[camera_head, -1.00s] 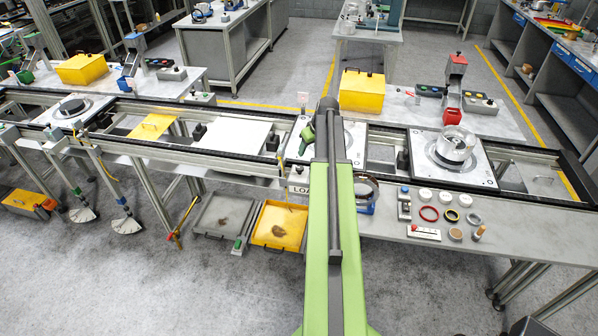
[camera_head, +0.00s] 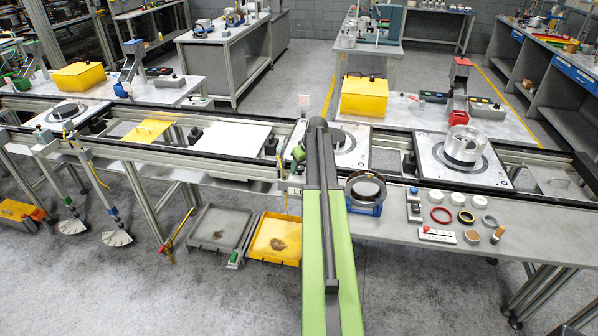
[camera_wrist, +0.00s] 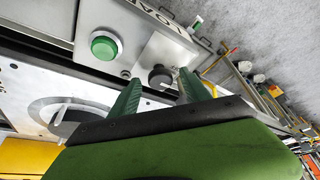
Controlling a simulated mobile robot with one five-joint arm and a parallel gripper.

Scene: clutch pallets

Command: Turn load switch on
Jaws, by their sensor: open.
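In the wrist view, the load switch is a round black knob (camera_wrist: 160,78) on a light grey panel (camera_wrist: 150,52) lettered "LOA…". My gripper (camera_wrist: 161,75) is open, its two green fingers at either side of the knob. I cannot tell whether they touch it. A green push button (camera_wrist: 104,46) sits left of the knob on the same panel. In the head view, my arm covers most of the panel (camera_head: 295,191), and the knob is hidden.
A conveyor frame runs across the head view, with a white plate (camera_head: 232,138) and a metal ring part (camera_head: 464,146) on it. A grey tray (camera_head: 217,228) and a yellow tray (camera_head: 277,238) are below left. A side table (camera_head: 470,252) holds small parts at right.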

